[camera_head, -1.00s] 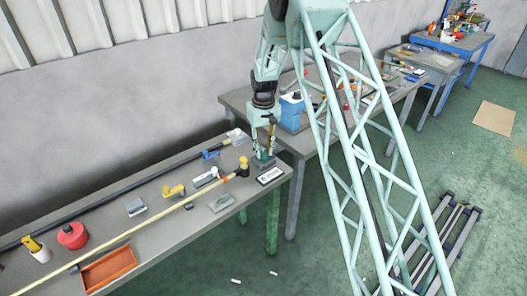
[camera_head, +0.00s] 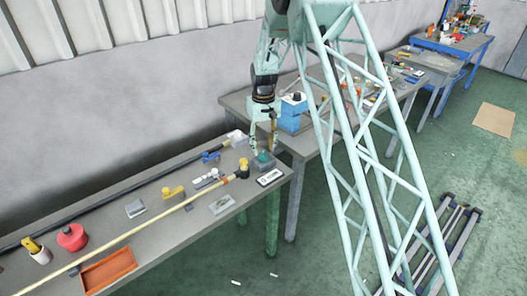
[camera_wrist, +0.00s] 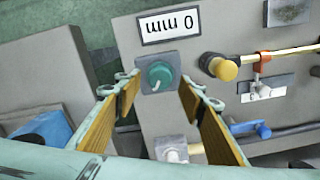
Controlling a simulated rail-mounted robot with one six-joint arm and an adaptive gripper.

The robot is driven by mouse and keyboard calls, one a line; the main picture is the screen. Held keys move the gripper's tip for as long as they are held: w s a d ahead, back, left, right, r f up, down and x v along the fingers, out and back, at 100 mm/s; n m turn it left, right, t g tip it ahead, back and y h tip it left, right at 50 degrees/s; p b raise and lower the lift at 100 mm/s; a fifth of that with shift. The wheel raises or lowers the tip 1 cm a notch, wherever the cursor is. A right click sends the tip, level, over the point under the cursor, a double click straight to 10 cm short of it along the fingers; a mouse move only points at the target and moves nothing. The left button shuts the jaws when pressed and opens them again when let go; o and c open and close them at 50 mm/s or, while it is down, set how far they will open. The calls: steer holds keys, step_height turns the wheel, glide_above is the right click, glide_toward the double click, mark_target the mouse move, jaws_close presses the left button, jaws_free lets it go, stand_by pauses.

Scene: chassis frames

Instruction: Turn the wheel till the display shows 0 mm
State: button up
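The wheel (camera_wrist: 159,76) is a round teal knob with a small light mark, on a grey square base at the end of the bench. It also shows in the head view (camera_head: 263,157). The display (camera_wrist: 169,26) is a white panel beside it and reads "0 mm", upside down in the wrist view. It is a small white plate in the head view (camera_head: 270,178). My gripper (camera_wrist: 160,90) is open, with its wood-coloured finger pads on either side of the wheel in the picture. The fingers look clear of the wheel, just above it, and hold nothing.
A long pale rod (camera_head: 150,225) with a yellow knob (camera_wrist: 224,68) lies beside the wheel. A blue clamp (camera_wrist: 262,130) and a grey block (camera_wrist: 171,148) are close by. A red tray (camera_head: 108,269) lies at the bench's near end. A second bench with a blue container (camera_head: 291,111) stands behind.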

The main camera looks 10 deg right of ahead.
mark_target(264, 154)
step_height(264, 154, up, 9)
stand_by(0.5)
stand_by(0.3)
steer(key=s+r+t+b, duration=0.1)
steer(key=s+r+t, duration=0.1)
steer(key=s+r, duration=2.65)
steer(key=s+r+m+t+b, duration=0.1)
steer(key=s+t, duration=0.1)
steer(key=s, duration=3.2)
steer(key=shift+s+m, duration=0.4)
